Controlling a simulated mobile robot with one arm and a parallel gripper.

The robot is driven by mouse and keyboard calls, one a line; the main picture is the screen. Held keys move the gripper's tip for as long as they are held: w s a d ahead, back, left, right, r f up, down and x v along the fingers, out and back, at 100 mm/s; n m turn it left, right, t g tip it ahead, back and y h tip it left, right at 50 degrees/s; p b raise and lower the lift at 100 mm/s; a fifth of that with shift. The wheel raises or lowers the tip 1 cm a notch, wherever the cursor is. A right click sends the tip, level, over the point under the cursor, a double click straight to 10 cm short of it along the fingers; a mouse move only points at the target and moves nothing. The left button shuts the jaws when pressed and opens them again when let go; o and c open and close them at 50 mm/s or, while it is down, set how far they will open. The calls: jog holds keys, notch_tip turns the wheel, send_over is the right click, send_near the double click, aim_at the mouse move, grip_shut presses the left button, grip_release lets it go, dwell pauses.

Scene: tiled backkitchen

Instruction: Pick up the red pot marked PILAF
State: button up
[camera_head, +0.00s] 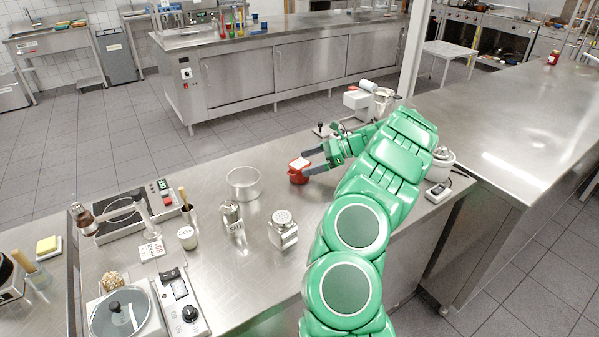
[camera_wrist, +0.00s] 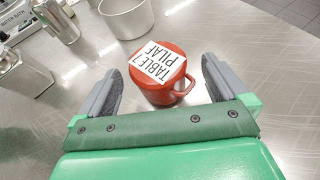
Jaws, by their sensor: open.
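The red pot (camera_head: 299,171) stands upright on the steel counter, just in front of my gripper's fingers. In the wrist view the red pot (camera_wrist: 158,88) has a white label on top reading "TABLE 7 PILAF" and a small handle at its right side. My gripper (camera_head: 313,160) is open and low over the counter. In the wrist view one finger of the gripper (camera_wrist: 158,88) is to the left of the pot and the other to its right, with gaps on both sides. The pot sits between or just beyond the fingertips.
A round metal ring or pan (camera_head: 243,184) stands left of the pot. A salt shaker (camera_head: 232,215) and a square metal canister (camera_head: 283,230) stand nearer. Bare counter (camera_head: 225,265) lies at the front.

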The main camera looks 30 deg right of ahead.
aim_at(294, 166)
jog(key=shift+x, duration=2.8)
jog(key=shift+s+a, duration=0.1)
jog(key=c, duration=1.2)
jog(key=shift+r, duration=0.15)
